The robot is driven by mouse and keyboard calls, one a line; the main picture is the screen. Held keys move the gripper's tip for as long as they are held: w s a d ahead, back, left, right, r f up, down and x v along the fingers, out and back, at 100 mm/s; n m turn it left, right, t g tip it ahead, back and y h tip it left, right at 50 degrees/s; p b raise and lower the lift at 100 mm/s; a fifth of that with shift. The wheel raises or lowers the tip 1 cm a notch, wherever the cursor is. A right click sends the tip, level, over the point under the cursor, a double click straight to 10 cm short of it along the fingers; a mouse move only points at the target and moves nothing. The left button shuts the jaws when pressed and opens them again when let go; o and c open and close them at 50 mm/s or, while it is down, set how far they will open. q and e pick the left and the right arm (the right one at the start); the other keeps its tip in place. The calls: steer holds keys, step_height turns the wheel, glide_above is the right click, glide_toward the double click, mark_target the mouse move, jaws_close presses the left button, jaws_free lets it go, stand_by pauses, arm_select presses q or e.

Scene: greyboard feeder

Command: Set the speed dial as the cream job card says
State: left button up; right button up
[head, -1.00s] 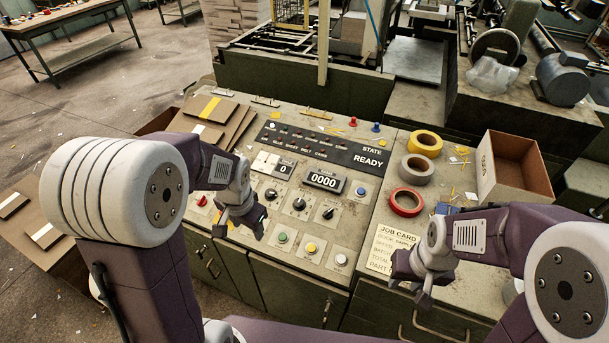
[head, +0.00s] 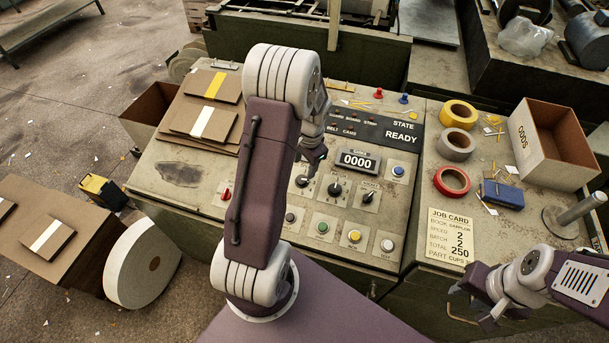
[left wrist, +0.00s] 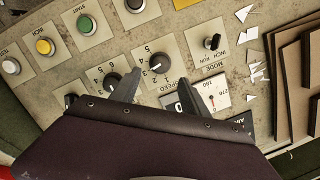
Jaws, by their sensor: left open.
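The cream job card (head: 450,236) lies right of the panel. Its speed line reads 2, batch 2 and total 250. My left gripper (head: 313,160) is over the panel at the speed dial (head: 302,181). In the left wrist view, where the panel appears upside down, the black speed dial (left wrist: 157,65) is just beyond the open fingers (left wrist: 159,90).
A second dial (head: 335,189) and a third dial (head: 368,197) stand right of the speed dial. A red switch (head: 225,194) is to the left. Buttons line the front. The counter (head: 358,161) reads 0000. Tape rolls and a carton (head: 540,150) are at right.

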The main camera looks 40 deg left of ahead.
mark_target(302, 178)
arm_select(q)
steer(key=f, duration=0.5)
steer(key=a+f, duration=0.1)
steer(key=f, duration=0.2)
steer(key=shift+w+a, duration=0.1)
steer(key=shift+w, duration=0.05)
steer(key=shift+r, duration=0.1)
jaws_close()
